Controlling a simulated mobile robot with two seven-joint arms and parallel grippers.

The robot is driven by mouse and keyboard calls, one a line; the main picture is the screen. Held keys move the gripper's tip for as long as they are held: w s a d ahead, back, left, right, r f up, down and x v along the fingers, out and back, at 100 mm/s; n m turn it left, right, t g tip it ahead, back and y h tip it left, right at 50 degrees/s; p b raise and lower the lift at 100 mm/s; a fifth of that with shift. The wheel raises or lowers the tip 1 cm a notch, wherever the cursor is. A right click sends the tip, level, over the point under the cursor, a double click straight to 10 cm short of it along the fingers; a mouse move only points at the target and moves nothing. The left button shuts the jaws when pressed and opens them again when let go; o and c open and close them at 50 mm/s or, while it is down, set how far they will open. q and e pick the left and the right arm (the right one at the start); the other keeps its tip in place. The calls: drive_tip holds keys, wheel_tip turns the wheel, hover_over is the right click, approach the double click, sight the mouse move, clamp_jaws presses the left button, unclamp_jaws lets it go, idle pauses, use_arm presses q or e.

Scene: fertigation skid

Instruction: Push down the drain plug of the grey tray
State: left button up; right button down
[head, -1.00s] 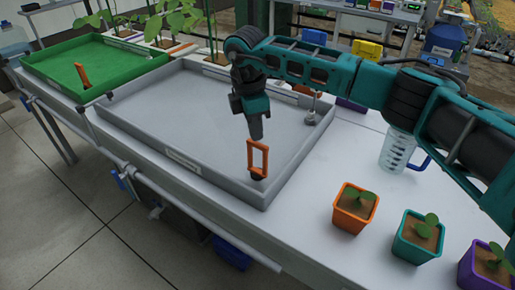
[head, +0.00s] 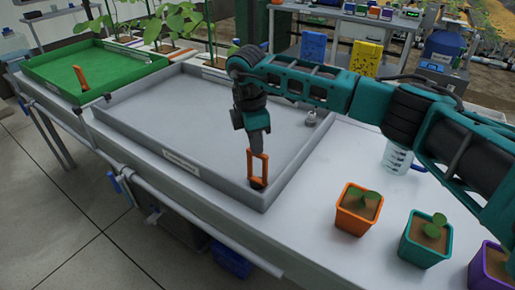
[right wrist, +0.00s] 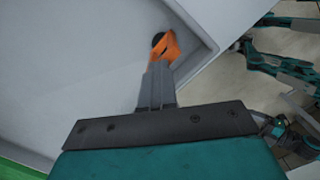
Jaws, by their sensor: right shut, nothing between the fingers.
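The grey tray (head: 130,128) lies on the white bench in the middle of the head view. Its drain plug, with an orange loop handle (head: 250,170) and a dark base (head: 257,184), stands upright at the tray's near right corner. My right gripper (head: 262,150) is shut and empty, pointing down at the top of the handle. In the right wrist view the fingertips (right wrist: 157,72) overlap the orange handle (right wrist: 168,48). Whether they touch it I cannot tell. My left gripper is not in view.
A green tray (head: 45,73) with its own orange handle (head: 81,78) lies at the left. Potted seedlings in an orange pot (head: 355,215) and a teal pot (head: 425,245) stand on the right. A clear jug (head: 397,160) stands behind them.

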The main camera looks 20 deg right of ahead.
drive_tip(key=shift+s+f, duration=0.3)
drive_tip(key=shift+f, duration=0.5)
drive_tip(key=a+r, duration=0.2)
drive_tip(key=r, duration=0.4)
drive_tip(key=a+r, duration=0.3)
drive_tip(key=r, duration=0.4)
drive_tip(key=shift+w+r+p, duration=0.3)
drive_tip(key=shift+w+p, duration=0.05)
